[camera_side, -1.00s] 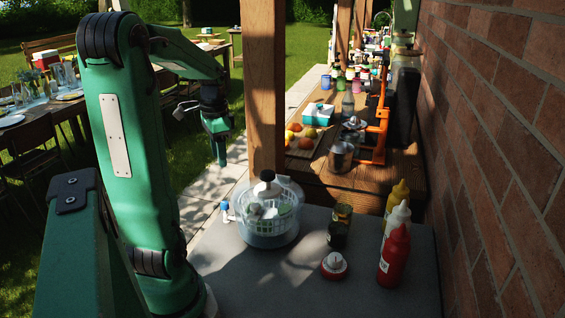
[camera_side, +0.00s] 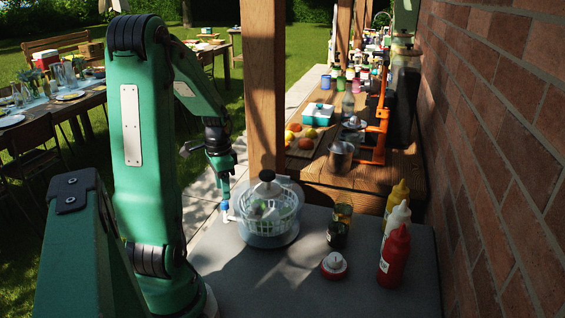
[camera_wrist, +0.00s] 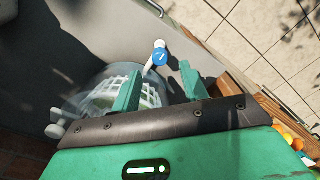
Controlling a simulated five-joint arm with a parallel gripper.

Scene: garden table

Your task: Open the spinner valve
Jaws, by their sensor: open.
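The salad spinner (camera_side: 268,228), a clear bowl with a white basket and a black knob on its lid, stands on the grey table top. Its valve (camera_side: 226,210), with a blue part, sticks out at the spinner's left side. In the wrist view the valve's round blue cap (camera_wrist: 160,57) shows on a white stem, just beyond my fingertips. My gripper (camera_side: 225,190) points down over the valve, with its fingertips close above it. In the wrist view its green fingers (camera_wrist: 160,75) are apart with nothing held between them. I cannot tell whether they touch the valve.
Right of the spinner are two small dark jars (camera_side: 338,233), a red and white lidded container (camera_side: 334,265) and several sauce bottles (camera_side: 394,255). A wooden post (camera_side: 265,90) rises behind the spinner. A brick wall (camera_side: 500,150) bounds the right side. The front table area is clear.

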